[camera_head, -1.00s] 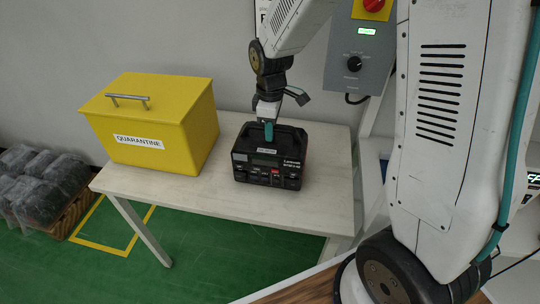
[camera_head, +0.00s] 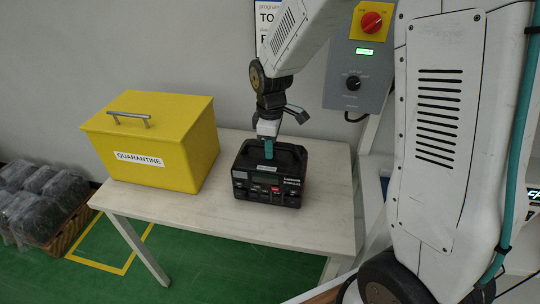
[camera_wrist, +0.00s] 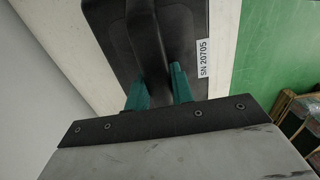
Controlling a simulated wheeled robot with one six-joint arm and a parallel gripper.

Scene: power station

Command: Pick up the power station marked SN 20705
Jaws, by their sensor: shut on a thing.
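The black power station (camera_head: 268,183) is on the white table, with its front panel of buttons and a small display facing me. In the wrist view its black top (camera_wrist: 125,45) fills the upper middle, and a white label reading SN 20705 (camera_wrist: 203,58) shows along its edge. My gripper (camera_head: 268,150) comes down from above onto its top handle. In the wrist view the green fingers (camera_wrist: 160,88) are shut on the black handle, one on each side. I cannot tell whether the base of the power station is touching the table or slightly above it.
A yellow box marked QUARANTINE (camera_head: 160,140) stands on the white table (camera_head: 230,225) to the left. A basket of wrapped black items (camera_head: 40,205) stands on the floor at far left.

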